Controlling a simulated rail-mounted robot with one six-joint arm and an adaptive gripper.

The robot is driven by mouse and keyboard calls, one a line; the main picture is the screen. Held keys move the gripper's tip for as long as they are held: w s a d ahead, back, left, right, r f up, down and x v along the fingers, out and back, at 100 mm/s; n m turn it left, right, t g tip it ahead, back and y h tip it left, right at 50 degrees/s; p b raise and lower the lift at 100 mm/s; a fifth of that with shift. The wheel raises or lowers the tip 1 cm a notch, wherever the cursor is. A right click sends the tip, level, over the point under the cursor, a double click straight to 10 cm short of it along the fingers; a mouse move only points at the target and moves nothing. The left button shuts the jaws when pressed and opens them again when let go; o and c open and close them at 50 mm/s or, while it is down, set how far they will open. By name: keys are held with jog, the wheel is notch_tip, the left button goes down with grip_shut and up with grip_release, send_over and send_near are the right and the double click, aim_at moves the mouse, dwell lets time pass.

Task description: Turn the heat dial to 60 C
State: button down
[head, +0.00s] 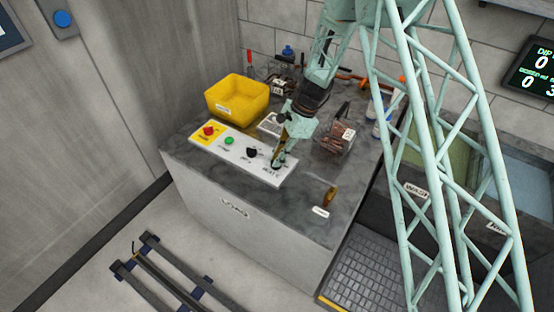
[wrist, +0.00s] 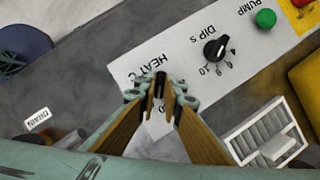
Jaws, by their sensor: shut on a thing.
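The heat dial (wrist: 160,79) is a small black knob beside the "HEAT C" lettering on the white control panel (head: 220,149). My gripper (head: 277,164) comes down over the right end of the panel. In the wrist view my gripper (wrist: 160,92) has its two fingertips closed around the dial, one on each side. The fingers hide most of the dial and its scale. Only part of a number shows between them, so I cannot read the setting. In the head view my gripper covers the dial.
A black DIP s dial (wrist: 215,50), a green pump button (wrist: 265,18) and a red button (head: 209,131) share the panel. A yellow bin (head: 238,97) and a white rack (wrist: 268,140) stand behind it.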

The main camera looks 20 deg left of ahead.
jog(key=m+t+b, duration=0.1)
jog(key=m, duration=0.3)
jog(key=shift+t, duration=0.3)
dwell(0.3)
jog(key=c, duration=2.7)
grip_release()
jog(key=shift+c, duration=0.2)
jog(key=shift+d+r, duration=0.1)
jog(key=s+v, duration=0.1)
jog(key=v, duration=1)
jog(key=shift+w+d+r, duration=0.25)
jog(key=shift+w+d, duration=0.15)
jog(key=shift+w, duration=0.1)
jog(key=shift+y, duration=0.3)
